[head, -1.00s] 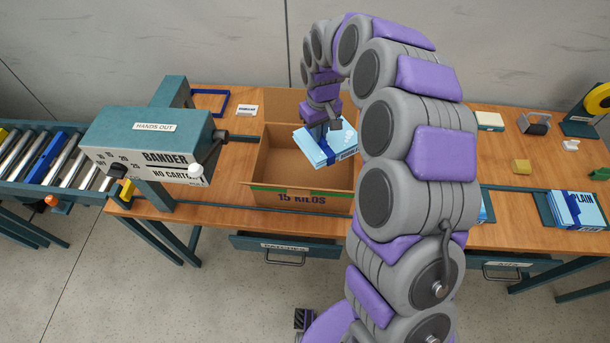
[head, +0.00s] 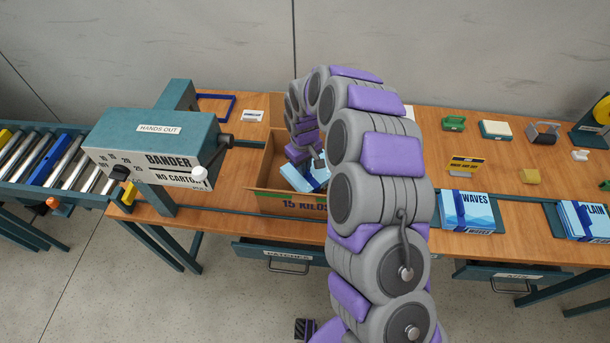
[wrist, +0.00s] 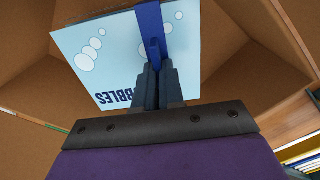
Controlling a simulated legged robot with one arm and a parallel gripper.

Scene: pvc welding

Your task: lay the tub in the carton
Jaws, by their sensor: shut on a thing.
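My gripper (head: 319,161) is shut on the blue band of a light blue pack (head: 305,180) and reaches down into the open carton (head: 272,198). In the wrist view, the pack (wrist: 112,62) is flat, with white bubbles and lettering ending in "BBLES", and the gripper (wrist: 154,72) pinches its dark blue band. Brown carton walls (wrist: 225,45) surround it in that view. I cannot tell whether the pack touches the carton floor. My arm hides the carton's right part and part of the pack. No round tub shape shows; this pack is what I hold.
The bander (head: 150,150) stands left of the carton, its lever close by. A "WAVES" pack (head: 467,212) and a "PLAIN" pack (head: 583,220) lie at the right. A blue frame (head: 216,105) and small card (head: 253,116) lie behind. A roller conveyor (head: 45,160) is far left.

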